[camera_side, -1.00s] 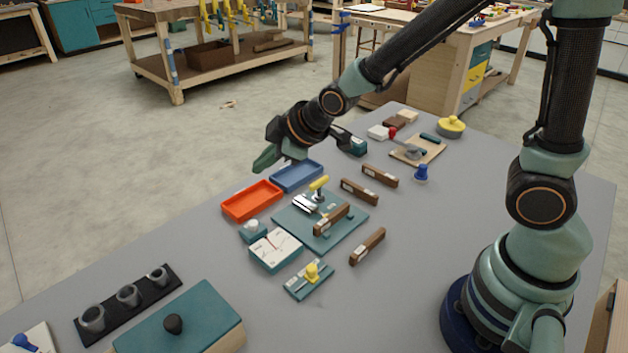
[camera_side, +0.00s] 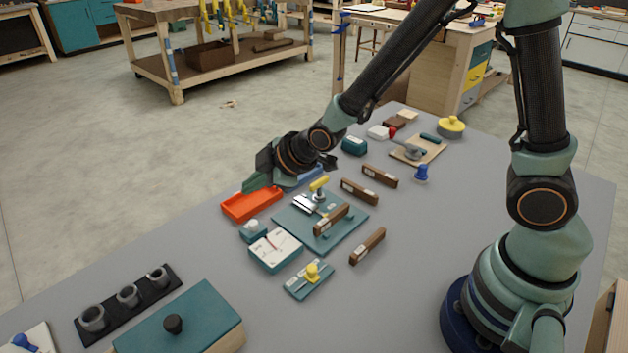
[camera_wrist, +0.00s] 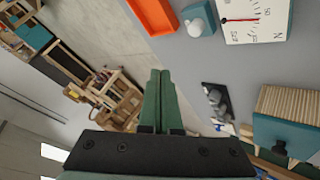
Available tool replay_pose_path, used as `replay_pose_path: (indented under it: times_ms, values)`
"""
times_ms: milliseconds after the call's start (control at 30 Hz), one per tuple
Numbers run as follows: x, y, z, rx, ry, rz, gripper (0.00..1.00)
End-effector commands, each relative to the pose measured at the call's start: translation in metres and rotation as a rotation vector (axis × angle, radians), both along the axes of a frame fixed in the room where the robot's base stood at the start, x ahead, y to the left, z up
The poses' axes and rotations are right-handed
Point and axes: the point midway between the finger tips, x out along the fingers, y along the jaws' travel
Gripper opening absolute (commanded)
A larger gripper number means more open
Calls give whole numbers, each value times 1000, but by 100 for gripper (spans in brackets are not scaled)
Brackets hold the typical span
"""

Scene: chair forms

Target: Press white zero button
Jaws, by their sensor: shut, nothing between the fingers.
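The white zero button (camera_side: 251,224) is a round white knob on a small teal box (camera_side: 254,236), between the orange tray and the dial gauge (camera_side: 276,248). In the wrist view the button (camera_wrist: 194,28) is at the upper right of the fingers, with the gauge (camera_wrist: 255,22) to its right. My gripper (camera_side: 248,187) is shut and empty, with its fingertips near the far edge of the orange tray in the side view. It is apart from the button. The closed fingers (camera_wrist: 160,76) also show in the wrist view.
The orange tray (camera_side: 230,209) lies just beyond the button, and the blue tray (camera_side: 318,169) is partly hidden by my gripper. A teal board (camera_side: 345,236) with a yellow-handled clamp stands to the right. Bare grey table lies left of the button.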

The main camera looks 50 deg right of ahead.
Motion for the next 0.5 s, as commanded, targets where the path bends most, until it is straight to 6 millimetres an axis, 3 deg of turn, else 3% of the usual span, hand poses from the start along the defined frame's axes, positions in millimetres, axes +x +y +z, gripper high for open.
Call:
replay_pose_path:
  times_ms: [200, 500]
  values:
    - [-1, 0, -31, -1, 4, 0, 0]
    - [0, 0, -59, 0, 1, 0, 0]
